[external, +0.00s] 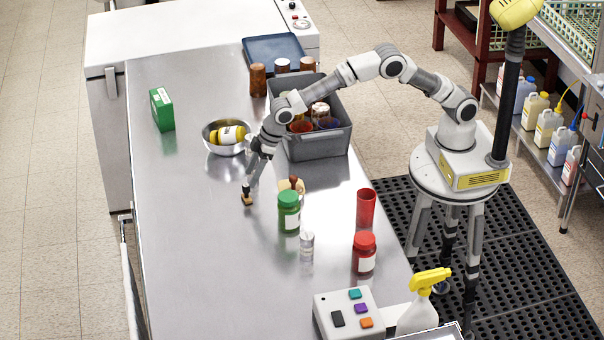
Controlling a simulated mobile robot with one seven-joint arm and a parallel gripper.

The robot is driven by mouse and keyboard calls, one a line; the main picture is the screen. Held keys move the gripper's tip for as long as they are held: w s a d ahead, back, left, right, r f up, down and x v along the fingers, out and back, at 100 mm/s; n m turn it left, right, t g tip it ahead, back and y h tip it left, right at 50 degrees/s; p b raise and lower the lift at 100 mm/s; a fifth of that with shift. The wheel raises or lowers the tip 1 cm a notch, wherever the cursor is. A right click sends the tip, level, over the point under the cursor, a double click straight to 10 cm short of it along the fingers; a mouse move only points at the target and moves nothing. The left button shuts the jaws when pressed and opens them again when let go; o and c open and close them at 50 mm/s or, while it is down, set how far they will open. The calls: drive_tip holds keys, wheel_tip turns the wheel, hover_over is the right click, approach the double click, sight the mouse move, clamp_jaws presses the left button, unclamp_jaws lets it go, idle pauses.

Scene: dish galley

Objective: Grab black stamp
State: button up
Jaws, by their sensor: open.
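My gripper (247,192) points down at the steel counter, left of the green-lidded jar. Its jaws are open. Right at the fingertips is a small block with a tan base (247,201) and something dark above it. It looks like the black stamp standing on the counter, but the fingers and dark part overlap and I cannot tell them apart. I cannot tell whether the fingers touch it. Another object with a brown knob (293,181) and a pale base stands to the right, partly hidden behind the green jar.
The green jar (289,213), a small clear jar (307,245), a red cup (366,208) and a red jar (364,254) stand to the right. A steel bowl (211,148) and grey bin (318,147) lie beyond. The counter's left front (200,270) is clear.

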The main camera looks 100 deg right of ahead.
sight(246, 185)
drive_tip(key=shift+x, duration=2.6)
drive_tip(key=shift+w+r, duration=0.1)
drive_tip(key=shift+r, duration=0.05)
clamp_jaws()
